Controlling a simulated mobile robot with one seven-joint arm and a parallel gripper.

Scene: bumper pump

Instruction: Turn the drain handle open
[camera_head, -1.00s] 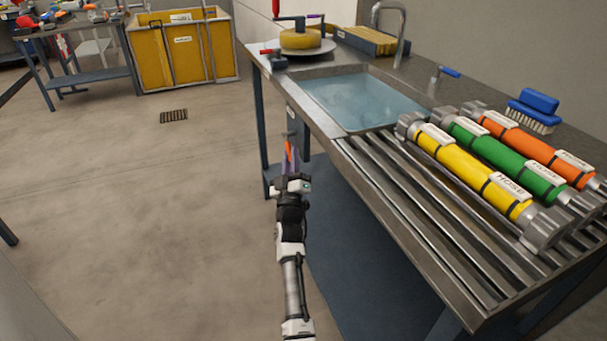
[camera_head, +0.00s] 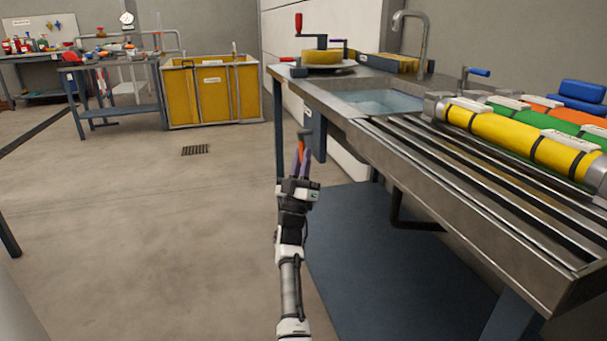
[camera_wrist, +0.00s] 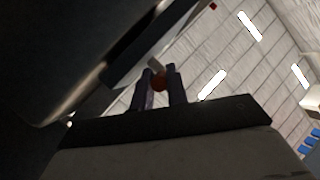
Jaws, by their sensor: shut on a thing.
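The drain handle (camera_head: 301,148) is a small orange-red piece at the front left of the steel sink bench, below its rim. My gripper (camera_head: 304,161) points up and away beside the bench, with its purple fingers shut on the handle. The sink basin (camera_head: 335,94) holds bluish water (camera_head: 385,101).
Yellow, green and orange hose rolls (camera_head: 520,138) lie on the slatted drainboard (camera_head: 440,180) to the right. A blue lower shelf (camera_head: 390,260) lies under the bench. A yellow bin (camera_head: 213,92) stands at the back. The floor to the left is clear, with a grate (camera_head: 195,150).

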